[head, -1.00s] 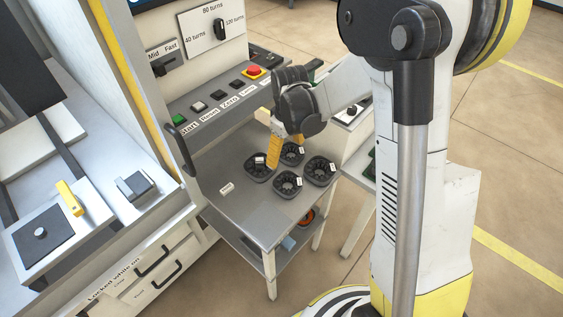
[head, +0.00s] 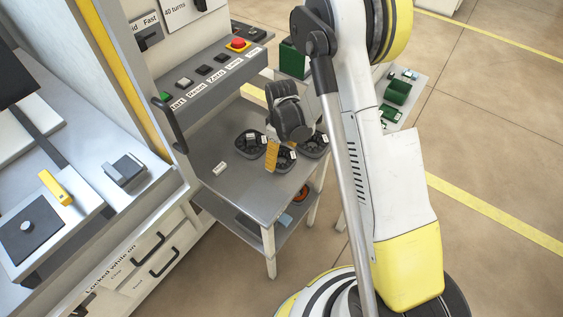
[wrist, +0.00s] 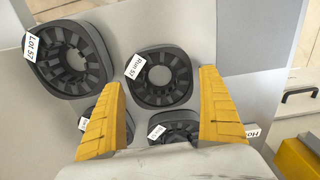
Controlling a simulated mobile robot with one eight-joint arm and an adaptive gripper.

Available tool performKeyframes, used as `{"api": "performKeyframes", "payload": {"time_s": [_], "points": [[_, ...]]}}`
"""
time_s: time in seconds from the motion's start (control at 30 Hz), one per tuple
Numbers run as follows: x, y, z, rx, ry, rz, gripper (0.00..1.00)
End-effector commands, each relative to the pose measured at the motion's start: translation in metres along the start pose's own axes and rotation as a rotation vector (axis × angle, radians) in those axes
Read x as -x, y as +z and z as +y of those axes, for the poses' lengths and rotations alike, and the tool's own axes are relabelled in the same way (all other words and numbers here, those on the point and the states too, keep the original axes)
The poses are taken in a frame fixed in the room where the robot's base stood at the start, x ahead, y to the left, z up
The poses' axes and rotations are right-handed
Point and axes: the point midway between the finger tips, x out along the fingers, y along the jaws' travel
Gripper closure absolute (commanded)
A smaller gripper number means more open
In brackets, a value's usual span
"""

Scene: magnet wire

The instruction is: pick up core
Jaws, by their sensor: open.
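Several dark round slotted cores with white tags lie on the grey cart top (head: 222,184). In the wrist view, one core tagged what looks like "Run 57" (wrist: 182,77) appears between my yellow fingertips. Another, tagged "Lot 57" (wrist: 96,72), lies to its upper left. Two more (wrist: 129,122) (wrist: 180,131) are partly hidden by the fingers and the gripper body. My gripper (head: 272,155) is open and empty, pointing down over the front core (head: 287,160). The head view also shows a left core (head: 247,151) and a right core (head: 318,147). I cannot tell the fingertips' exact height.
A small white block (head: 220,168) lies on the cart, left of the cores. The machine's button panel (head: 205,72) and black handle (head: 169,124) stand behind and left. A lower shelf (head: 255,228) is under the cart top. A side table with green items (head: 397,92) is behind my arm.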

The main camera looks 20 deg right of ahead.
Motion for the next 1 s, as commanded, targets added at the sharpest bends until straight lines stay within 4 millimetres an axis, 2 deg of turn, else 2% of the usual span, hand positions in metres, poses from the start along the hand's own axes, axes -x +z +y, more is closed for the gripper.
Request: {"api": "performKeyframes", "payload": {"time_s": [0.03,0.1,0.3,0.33,0.4,0.5,0.83,1.0], "points": [[-0.012,0.0,0.0,0.0,0.0,0.0,0.12],[-0.019,0.0,0.0,0.0,0.0,0.0,0.12],[-0.018,0.0,0.0,0.0,0.0,0.0,0.12],[-0.018,0.0,0.0,0.0,0.0,0.0,0.14],[-0.018,0.0,0.0,0.0,0.0,0.0,0.36],[-0.018,0.0,0.0,0.0,0.0,0.0,0.61],[-0.016,0.0,0.0,0.0,0.0,0.0,0.61],[-0.003,0.0,0.0,0.0,0.0,0.0,0.61]]}}
